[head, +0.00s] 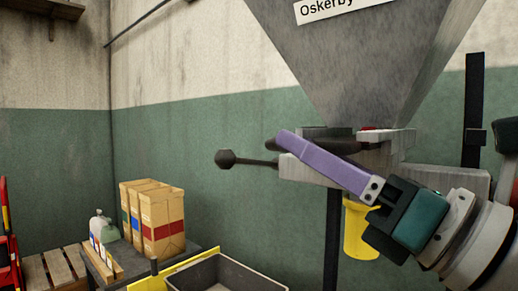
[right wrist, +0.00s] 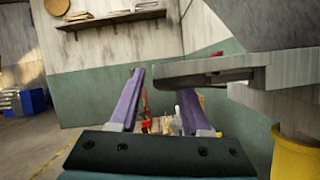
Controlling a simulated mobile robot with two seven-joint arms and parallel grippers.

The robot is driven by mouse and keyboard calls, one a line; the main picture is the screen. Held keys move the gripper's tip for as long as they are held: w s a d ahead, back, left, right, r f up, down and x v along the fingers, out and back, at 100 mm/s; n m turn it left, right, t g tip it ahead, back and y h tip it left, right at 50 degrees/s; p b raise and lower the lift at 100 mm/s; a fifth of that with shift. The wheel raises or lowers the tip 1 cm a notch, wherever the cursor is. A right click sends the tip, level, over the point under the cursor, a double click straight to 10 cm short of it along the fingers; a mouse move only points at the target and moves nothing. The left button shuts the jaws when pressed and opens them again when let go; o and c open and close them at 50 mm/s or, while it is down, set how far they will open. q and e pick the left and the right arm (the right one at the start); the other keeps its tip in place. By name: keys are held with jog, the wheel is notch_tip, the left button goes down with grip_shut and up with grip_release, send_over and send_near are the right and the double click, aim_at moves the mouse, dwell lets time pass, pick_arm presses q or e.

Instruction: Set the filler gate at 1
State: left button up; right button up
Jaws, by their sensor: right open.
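The filler gate's lever, a dark rod with a round black knob (head: 225,158), sticks out to the left from the metal gate block (head: 310,172). The block sits under the grey hopper (head: 370,60). My right gripper (head: 282,141), with purple fingers, is open and appears in front of the gate block. Its tips show just right of and above the knob, and I see no contact. In the right wrist view the two fingers (right wrist: 162,85) stand apart with nothing gripped between them; the lever is not clear there. No gate marks are readable. My left gripper is out of view.
A yellow container (head: 360,232) hangs below the gate. Tan boxes (head: 155,215) and a small bottle (head: 102,225) stand on a dark table at left. A grey tray (head: 225,275) is at the bottom. A wall shelf (right wrist: 115,17) is behind.

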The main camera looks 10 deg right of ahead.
jog(key=b+v, duration=0.3)
jog(key=v, duration=0.6)
jog(key=shift+s, duration=0.1)
